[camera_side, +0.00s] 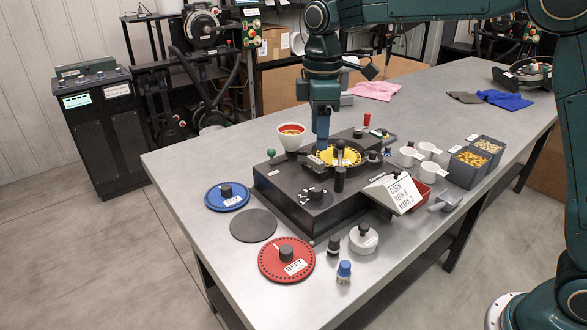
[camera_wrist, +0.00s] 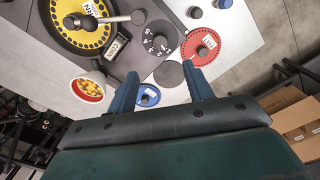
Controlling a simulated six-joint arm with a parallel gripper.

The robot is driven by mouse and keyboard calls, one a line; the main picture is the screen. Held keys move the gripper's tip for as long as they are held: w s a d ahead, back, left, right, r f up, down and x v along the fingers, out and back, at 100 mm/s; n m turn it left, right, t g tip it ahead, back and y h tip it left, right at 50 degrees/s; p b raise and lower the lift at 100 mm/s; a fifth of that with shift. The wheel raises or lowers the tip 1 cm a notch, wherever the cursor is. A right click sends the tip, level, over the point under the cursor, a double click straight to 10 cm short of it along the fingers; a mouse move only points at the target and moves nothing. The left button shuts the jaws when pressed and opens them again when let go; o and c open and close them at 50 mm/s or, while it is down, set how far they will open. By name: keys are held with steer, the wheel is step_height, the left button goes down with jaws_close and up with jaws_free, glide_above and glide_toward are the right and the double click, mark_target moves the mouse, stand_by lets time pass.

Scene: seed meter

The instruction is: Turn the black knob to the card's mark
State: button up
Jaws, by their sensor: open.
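The black knob (camera_side: 316,193) sits on the near left part of the dark meter base (camera_side: 285,196), with white marks around it. In the wrist view the knob (camera_wrist: 159,42) shows with white numbers on its dial; its exact setting is too small to tell. The white card (camera_side: 401,194) stands tilted at the base's right front; it reads CORN, ROW and MARK, its last digit unclear. My gripper (camera_side: 322,148) hangs above the back of the meter, near the yellow seed plate (camera_side: 340,155). In the wrist view my gripper (camera_wrist: 161,84) is open and empty, apart from the knob.
A red-rimmed seed cup (camera_side: 291,135) and a tall black post (camera_side: 339,170) rise near my gripper. Blue (camera_side: 222,200) and red (camera_side: 282,265) plates lie left and in front. White cups (camera_side: 420,155) and seed bins (camera_side: 470,165) stand right. The table's far end has free room.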

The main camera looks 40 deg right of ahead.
mark_target(317, 188)
step_height(317, 188, down, 14)
steer(key=shift+r, duration=0.1)
stand_by(0.9)
steer(key=c, duration=1)
steer(key=shift+o, duration=0.2)
